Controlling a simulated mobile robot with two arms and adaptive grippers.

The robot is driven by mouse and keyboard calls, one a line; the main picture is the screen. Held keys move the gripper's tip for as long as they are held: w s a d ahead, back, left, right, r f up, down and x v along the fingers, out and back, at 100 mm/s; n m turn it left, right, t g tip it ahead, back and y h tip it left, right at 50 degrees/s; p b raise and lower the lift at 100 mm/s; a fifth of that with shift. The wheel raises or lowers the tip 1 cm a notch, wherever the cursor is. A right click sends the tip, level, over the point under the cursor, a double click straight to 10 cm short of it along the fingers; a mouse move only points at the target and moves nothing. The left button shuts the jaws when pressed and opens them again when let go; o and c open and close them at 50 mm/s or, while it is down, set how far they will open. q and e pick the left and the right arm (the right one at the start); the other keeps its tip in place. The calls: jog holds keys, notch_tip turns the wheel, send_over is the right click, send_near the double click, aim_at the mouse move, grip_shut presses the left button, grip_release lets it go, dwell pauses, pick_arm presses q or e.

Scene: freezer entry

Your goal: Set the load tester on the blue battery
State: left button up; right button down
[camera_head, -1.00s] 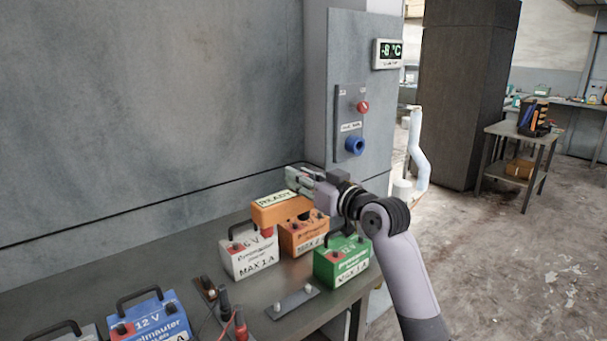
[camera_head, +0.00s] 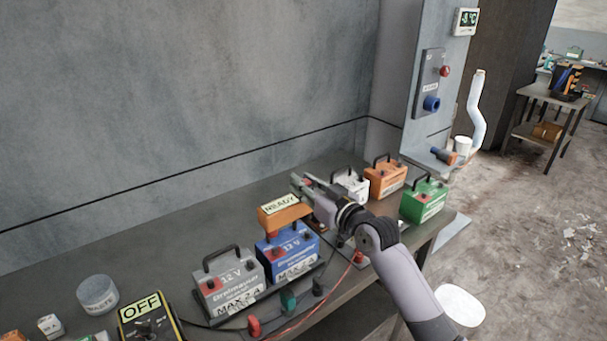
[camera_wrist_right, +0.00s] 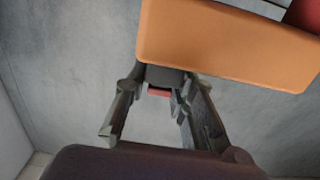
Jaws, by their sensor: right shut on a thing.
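The load tester (camera_head: 284,216) is an orange box with a READY label on top. My right gripper (camera_head: 306,190) is shut on it, seemingly by a dark part at its side, and it fills the top of the right wrist view (camera_wrist_right: 225,45). The blue battery (camera_head: 296,250), marked 12 V, stands on the bench in the head view. The tester is just above the blue battery's top at the left, overlapping it in the picture. I cannot tell whether they touch. The blue battery's handle is mostly hidden. My left gripper is out of view.
A grey battery (camera_head: 229,284) stands close left of the blue one. White (camera_head: 351,186), orange (camera_head: 385,178) and green (camera_head: 424,200) batteries stand to the right. A charger marked OFF (camera_head: 147,318) and clamps with cables lie along the front. The bench behind is clear.

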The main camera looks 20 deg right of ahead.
jog(key=shift+d+r, duration=0.1)
jog(key=shift+d, duration=0.35)
jog(key=shift+a, duration=0.2)
jog(key=shift+f+b, duration=0.45)
jog(key=shift+f, duration=0.2)
jog(key=shift+f+b, duration=0.9)
jog(key=shift+f, duration=0.45)
pick_arm(q)
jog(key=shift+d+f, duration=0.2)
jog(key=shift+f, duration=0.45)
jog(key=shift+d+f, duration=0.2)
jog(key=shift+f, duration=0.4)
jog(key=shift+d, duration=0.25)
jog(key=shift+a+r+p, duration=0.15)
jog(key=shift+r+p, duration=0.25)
jog(key=shift+p, duration=0.05)
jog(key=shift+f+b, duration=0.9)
jog(key=shift+b, duration=0.05)
pick_arm(e)
jog(key=shift+f, duration=1.3)
